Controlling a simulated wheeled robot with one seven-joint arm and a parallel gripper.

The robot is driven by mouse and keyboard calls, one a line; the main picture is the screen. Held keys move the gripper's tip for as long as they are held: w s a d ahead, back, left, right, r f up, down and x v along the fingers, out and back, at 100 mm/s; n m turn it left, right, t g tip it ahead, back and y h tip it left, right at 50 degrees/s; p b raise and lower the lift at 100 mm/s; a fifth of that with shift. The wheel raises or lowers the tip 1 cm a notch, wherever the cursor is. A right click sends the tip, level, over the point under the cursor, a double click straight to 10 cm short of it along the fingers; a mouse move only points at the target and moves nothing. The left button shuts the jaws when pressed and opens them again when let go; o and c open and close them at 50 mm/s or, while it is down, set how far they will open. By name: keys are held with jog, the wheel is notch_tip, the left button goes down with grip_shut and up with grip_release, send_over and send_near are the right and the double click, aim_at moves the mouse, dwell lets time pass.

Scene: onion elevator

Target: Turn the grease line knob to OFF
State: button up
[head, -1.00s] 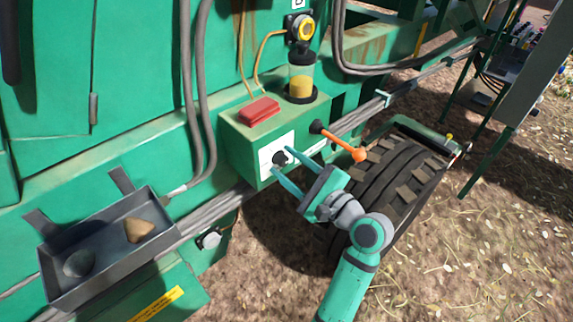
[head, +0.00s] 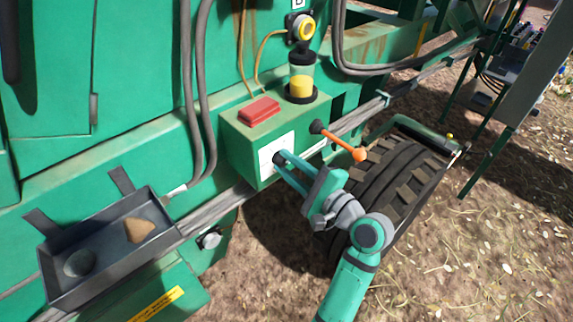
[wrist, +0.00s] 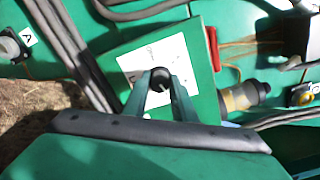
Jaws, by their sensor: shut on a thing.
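The black grease line knob (head: 279,157) sits on a white label plate (head: 268,153) on the front of a green box (head: 235,143). My gripper (head: 281,158) reaches it from the lower right, and its teal fingers are shut on the knob. In the wrist view the dark round knob (wrist: 160,77) shows between the fingertips (wrist: 159,85), in front of the white label (wrist: 152,62). The label's marks are too small or too covered to read, so the knob's setting cannot be told.
An orange-tipped lever (head: 345,147) sticks out just right of the knob, close to my gripper. A red block (head: 259,111) and a yellow-filled reservoir (head: 301,87) stand on the box. A grey tray with stones (head: 62,285) hangs at left; a wheel (head: 395,185) stands at right.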

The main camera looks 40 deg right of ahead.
jog(key=n, duration=0.4)
jog(key=shift+n, duration=0.3)
jog(key=n, duration=0.3)
jog(key=shift+n, duration=0.3)
jog(key=n, duration=0.4)
jog(key=shift+n, duration=0.3)
jog(key=n, duration=0.3)
jog(key=shift+n, duration=0.3)
jog(key=n, duration=1.2)
jog(key=shift+n, duration=2)
